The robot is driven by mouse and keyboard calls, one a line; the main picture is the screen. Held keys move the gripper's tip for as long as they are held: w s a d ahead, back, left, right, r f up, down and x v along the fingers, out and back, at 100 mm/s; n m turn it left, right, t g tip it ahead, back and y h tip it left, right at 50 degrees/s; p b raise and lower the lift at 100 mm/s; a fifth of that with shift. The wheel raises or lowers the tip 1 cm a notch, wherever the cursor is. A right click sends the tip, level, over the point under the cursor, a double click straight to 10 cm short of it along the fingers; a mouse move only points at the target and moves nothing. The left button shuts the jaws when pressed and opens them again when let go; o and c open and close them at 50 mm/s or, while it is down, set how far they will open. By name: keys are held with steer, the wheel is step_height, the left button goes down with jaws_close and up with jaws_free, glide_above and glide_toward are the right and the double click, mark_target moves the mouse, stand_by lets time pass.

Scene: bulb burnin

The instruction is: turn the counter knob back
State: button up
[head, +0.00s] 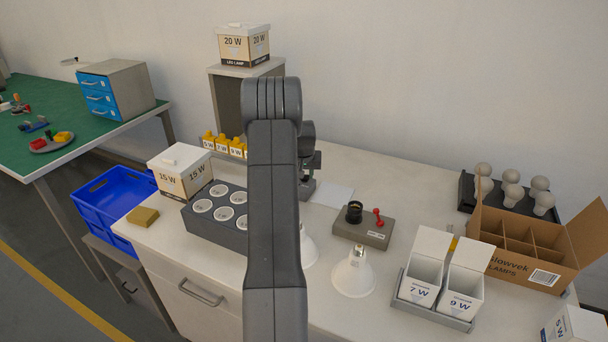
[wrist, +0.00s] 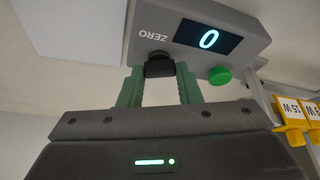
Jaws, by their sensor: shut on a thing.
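The counter (wrist: 185,45) is a grey box in the wrist view, with a dark display (wrist: 208,38) reading 0 and the word ZERO beside it. Its black knob (wrist: 158,67) is on the near face, and a round green button (wrist: 219,76) is to the knob's right. My gripper (wrist: 160,78) has its green fingers on either side of the knob and is shut on it. In the head view my own arm hides the gripper, and I cannot make out the counter there.
Yellow wattage tags (wrist: 290,120) are close at the right of the wrist view. On the bench, a grey socket block (head: 215,211), a tester box (head: 364,232), a reflector bulb (head: 353,274) and a cardboard carton (head: 530,250) surround my arm.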

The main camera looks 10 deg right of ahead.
steer(key=n, duration=0.2)
steer(key=n+y+b, duration=0.1)
steer(key=shift+d+f+n+y, duration=0.1)
steer(key=shift+d+n+y, duration=0.05)
steer(key=shift+n+y, duration=0.2)
steer(key=n+y+b, duration=0.1)
steer(key=n+b, duration=0.1)
steer(key=n, duration=0.1)
steer(key=shift+w+d+n, duration=0.1)
steer(key=shift+d+n, duration=0.05)
steer(key=shift+n, duration=0.2)
steer(key=n+y, duration=0.1)
steer(key=n, duration=0.2)
steer(key=n+g+y+b, duration=0.1)
steer(key=n, duration=0.2)
steer(key=shift+w+g, duration=0.1)
steer(key=shift+g, duration=0.2)
steer(key=o, duration=1)
steer(key=v, duration=0.7)
steer(key=b+v, duration=0.1)
steer(key=v, duration=0.6)
steer(key=shift+w, duration=0.2)
